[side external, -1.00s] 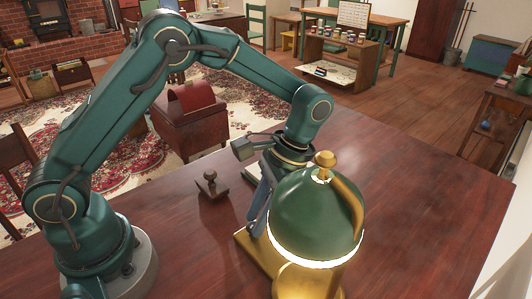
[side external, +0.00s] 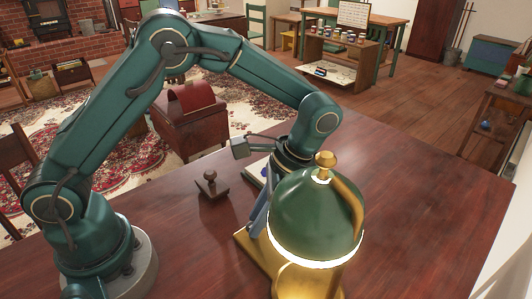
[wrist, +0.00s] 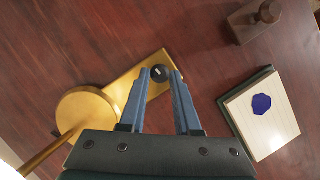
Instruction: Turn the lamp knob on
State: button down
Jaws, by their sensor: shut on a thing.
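The lamp has a green dome shade (side external: 315,215) with a gold finial and a gold arm, and it stands at the front of the table. A bright glow shows along the shade's lower rim and on the gold below it. In the wrist view, the lamp's gold base (wrist: 122,86) carries a small dark round knob (wrist: 159,72) with a pale mark. My gripper (wrist: 160,76) is shut on the knob, with one blue finger on each side. In the side view, my gripper (side external: 258,222) is beside the shade, its fingertips low at the base and partly hidden.
A wooden stamp (side external: 211,185) stands on the table (side external: 430,200) left of my gripper. A pale pad with a blue blot (wrist: 262,104) lies near it, partly hidden in the side view. The table's right side is clear.

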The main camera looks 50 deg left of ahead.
jog(key=c, duration=0.6)
grip_release()
jog(key=shift+v, duration=2.6)
